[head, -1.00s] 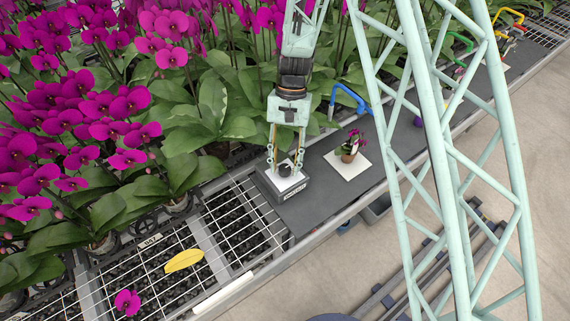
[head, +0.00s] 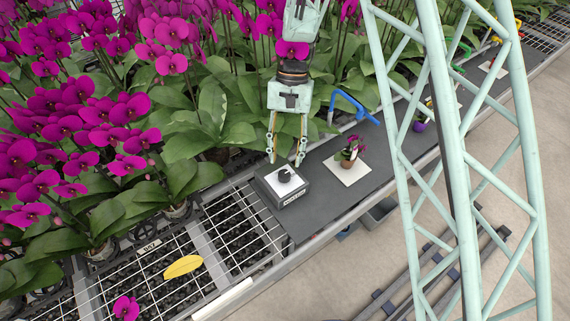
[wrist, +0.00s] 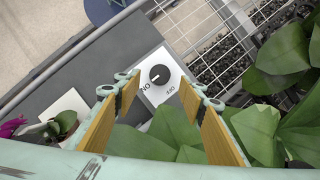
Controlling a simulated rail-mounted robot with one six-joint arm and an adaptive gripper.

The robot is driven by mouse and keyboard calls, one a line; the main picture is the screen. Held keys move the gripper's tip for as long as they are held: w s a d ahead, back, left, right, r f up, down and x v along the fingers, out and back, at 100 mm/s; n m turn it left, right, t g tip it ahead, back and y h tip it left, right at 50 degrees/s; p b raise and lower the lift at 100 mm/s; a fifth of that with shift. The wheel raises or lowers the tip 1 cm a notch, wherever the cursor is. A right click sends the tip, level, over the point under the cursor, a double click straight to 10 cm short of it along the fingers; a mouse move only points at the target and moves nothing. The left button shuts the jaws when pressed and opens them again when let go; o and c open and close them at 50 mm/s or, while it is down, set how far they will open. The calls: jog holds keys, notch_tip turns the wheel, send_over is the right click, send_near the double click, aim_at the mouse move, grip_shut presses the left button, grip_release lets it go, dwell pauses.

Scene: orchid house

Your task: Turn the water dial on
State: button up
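The water dial is a black round knob (head: 284,176) on the white top of a grey box (head: 287,192) at the end of the dark bench strip. My gripper (head: 285,161) is open and empty, just behind and above the box, clear of the knob. In the wrist view its two fingers (wrist: 160,92) stand wide apart, with the knob beyond them, untouched.
A small potted orchid on a white tile (head: 347,171) stands right of the box. A blue tap-like pipe (head: 352,103) is behind it. Tall orchids (head: 105,110) crowd the back and left. A yellow leaf (head: 183,266) lies on the wire mesh bench left of the box.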

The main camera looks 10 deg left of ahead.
jog(key=v, duration=0.6)
jog(key=shift+r, duration=0.15)
dwell(0.3)
jog(key=s+d+r+t+y+b, duration=0.15)
jog(key=s+d+r, duration=0.25)
jog(key=d+r, duration=0.75)
jog(key=s+d+r+t+h, duration=0.15)
jog(key=s+d+r, duration=0.5)
jog(key=r, duration=0.75)
jog(key=s+d+r+t+b, duration=0.1)
jog(key=s+d+r+t, duration=0.1)
jog(key=s+d, duration=0.6)
jog(key=s+d+r+t+b, duration=0.1)
jog(key=s+d+r+t, duration=0.2)
jog(key=s+d, duration=0.5)
jog(key=shift+s+r, duration=0.4)
jog(key=shift+s, duration=2.85)
